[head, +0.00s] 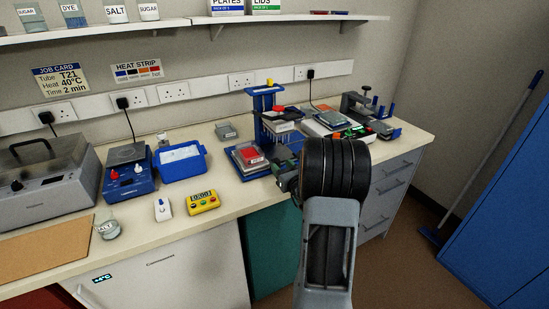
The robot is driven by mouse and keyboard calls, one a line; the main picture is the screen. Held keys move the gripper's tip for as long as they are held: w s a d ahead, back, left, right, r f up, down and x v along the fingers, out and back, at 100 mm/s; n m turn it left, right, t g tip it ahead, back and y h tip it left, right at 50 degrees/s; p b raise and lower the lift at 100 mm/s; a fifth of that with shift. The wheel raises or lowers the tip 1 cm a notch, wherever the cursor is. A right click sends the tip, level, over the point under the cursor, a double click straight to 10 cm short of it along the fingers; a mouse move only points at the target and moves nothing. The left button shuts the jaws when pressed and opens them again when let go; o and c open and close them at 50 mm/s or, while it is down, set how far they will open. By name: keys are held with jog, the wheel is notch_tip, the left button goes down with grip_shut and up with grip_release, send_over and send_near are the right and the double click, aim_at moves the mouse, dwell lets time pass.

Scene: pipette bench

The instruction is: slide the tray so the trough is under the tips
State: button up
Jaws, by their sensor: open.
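A blue stand (265,97) on the bench carries a head with a row of pale tips (284,138) pointing down. A blue tray (236,166) lies at the foot of the stand. A red piece (250,155), which may be the trough, sits on the tray's left part, left of the tips. My gripper (284,177) is at the bench's front edge, close to the tray's right front side. It is open. My own arm hides part of it, and I cannot tell whether it touches the tray.
A white device (322,126) and a dark clamp-like device (362,107) stand to the right. A blue tub (181,163), a yellow timer (203,202) and a small grey box (226,131) are to the left. Bare bench lies between the timer and tray.

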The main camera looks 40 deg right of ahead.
aim_at(275, 159)
jog(key=shift+w+d+p, duration=0.2)
jog(key=shift+w, duration=1.35)
jog(key=shift+w+d+p, duration=0.2)
jog(key=shift+w, duration=1.35)
grip_shut()
